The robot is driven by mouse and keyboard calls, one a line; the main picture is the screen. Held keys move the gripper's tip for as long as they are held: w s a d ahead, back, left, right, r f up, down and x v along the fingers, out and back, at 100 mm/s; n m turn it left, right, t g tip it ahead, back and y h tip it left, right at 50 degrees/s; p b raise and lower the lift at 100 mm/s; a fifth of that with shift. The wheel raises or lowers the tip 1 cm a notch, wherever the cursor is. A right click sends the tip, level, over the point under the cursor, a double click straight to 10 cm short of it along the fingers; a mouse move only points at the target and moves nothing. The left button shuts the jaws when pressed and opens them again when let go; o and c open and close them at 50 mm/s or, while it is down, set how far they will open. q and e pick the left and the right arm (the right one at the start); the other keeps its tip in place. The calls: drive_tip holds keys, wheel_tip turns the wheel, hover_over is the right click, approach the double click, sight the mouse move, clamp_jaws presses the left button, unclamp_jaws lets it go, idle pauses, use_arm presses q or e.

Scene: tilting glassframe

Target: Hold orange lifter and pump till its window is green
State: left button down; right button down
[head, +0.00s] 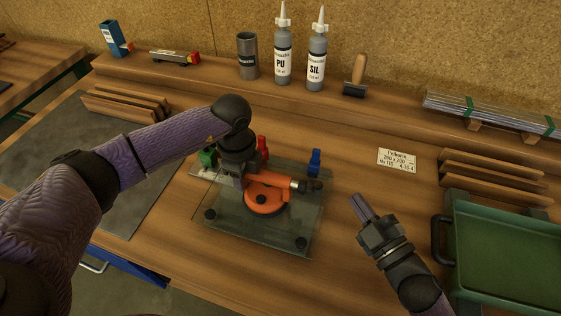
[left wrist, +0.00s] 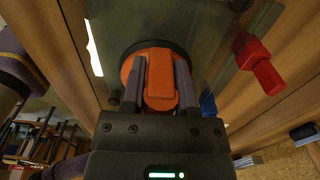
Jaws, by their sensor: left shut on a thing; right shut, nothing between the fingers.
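The orange lifter (head: 263,196) sits on a glass pane (head: 262,232) in the middle of the bench, its round cup against the glass. Its pump end (head: 305,186) points right in the head view. My left gripper (head: 243,178) comes down from above and is shut on the lifter's orange handle, which shows between the two fingers in the left wrist view (left wrist: 160,85). The lifter's window cannot be made out in either view. My right gripper (head: 364,208) is shut and empty, to the right of the glass and apart from it.
Green (head: 208,157), red (head: 262,146) and blue (head: 314,162) clamp-like pieces stand around the glass edges. A label card (head: 397,159), wooden strips (head: 492,173) and a green tray (head: 508,245) lie to the right. Bottles (head: 283,62) stand on the rear shelf.

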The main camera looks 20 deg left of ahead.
use_arm(q)
drive_tip(key=shift+c, duration=1.5)
unclamp_jaws()
